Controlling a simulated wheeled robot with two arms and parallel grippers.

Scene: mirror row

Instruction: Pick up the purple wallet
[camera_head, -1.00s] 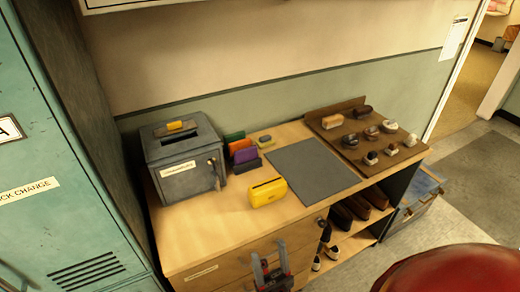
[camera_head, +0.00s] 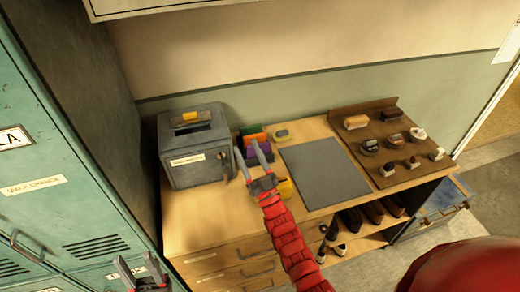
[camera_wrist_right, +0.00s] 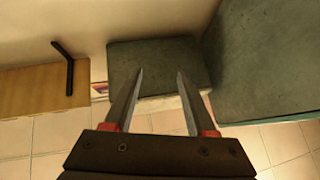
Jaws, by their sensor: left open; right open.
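The purple wallet (camera_head: 251,156) stands in a small row of colored wallets on the wooden desk, right of the grey metal box. My right gripper (camera_head: 248,146) is open in front of it in the head view. Its two fingers cover part of the wallet, and purple shows between them. I cannot tell how high the fingers are above it. The right wrist view shows the open, empty fingers (camera_wrist_right: 155,85) but no wallet. My left gripper (camera_head: 140,266) is open and empty at the bottom left, in front of the teal lockers.
An orange wallet (camera_head: 255,138) stands behind the purple one. A yellow wallet (camera_head: 287,188) is partly hidden by my right gripper. The grey box (camera_head: 195,172) is close on the left. A grey mat (camera_head: 325,172) and brown display board (camera_head: 385,172) lie to the right.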

